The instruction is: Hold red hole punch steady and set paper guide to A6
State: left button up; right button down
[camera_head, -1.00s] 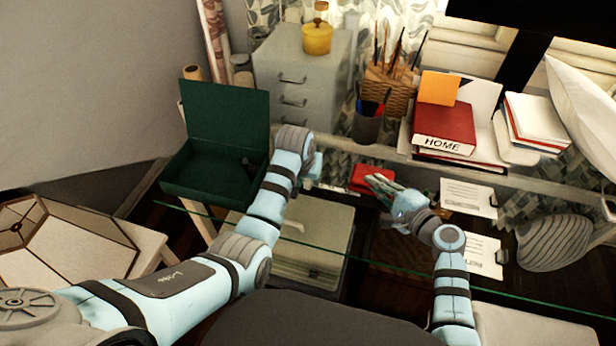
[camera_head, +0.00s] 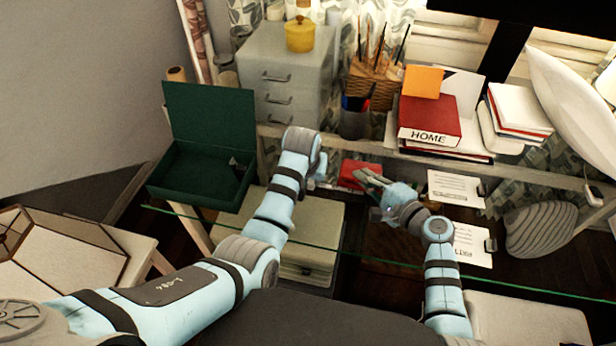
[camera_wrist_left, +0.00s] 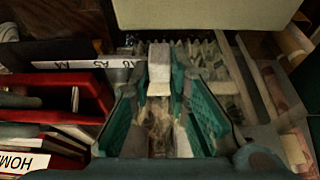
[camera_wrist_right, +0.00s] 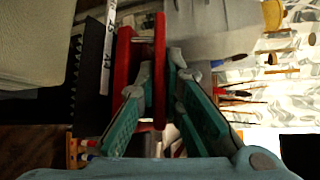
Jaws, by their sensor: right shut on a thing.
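The red hole punch (camera_head: 356,172) lies on the glass desk in the head view. My right gripper (camera_wrist_right: 161,72) is shut on its red upper part (camera_wrist_right: 160,45). In the left wrist view the punch (camera_wrist_left: 62,92) is at left, with a pale paper guide strip (camera_wrist_left: 85,64) bearing size letters pointing towards my left gripper (camera_wrist_left: 159,62). My left gripper is open, with a light grey block (camera_wrist_left: 158,82) between its fingertips, at the strip's end. I cannot tell whether the block belongs to the guide or whether the fingers touch it. The A6 mark is not clearly readable.
A green open box (camera_head: 205,135) stands left of my left arm. A pen cup (camera_head: 354,122), red HOME book (camera_head: 430,118) and drawer unit (camera_head: 285,75) stand behind. Paper sheets (camera_head: 456,188) and a striped grey object (camera_head: 540,230) are at right.

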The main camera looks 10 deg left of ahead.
pick_arm(q)
jog(key=o, duration=0.4)
jog(key=v, duration=0.7)
jog(key=shift+s+r, duration=0.15)
jog(key=shift+r, duration=0.05)
jog(key=shift+c, duration=0.2)
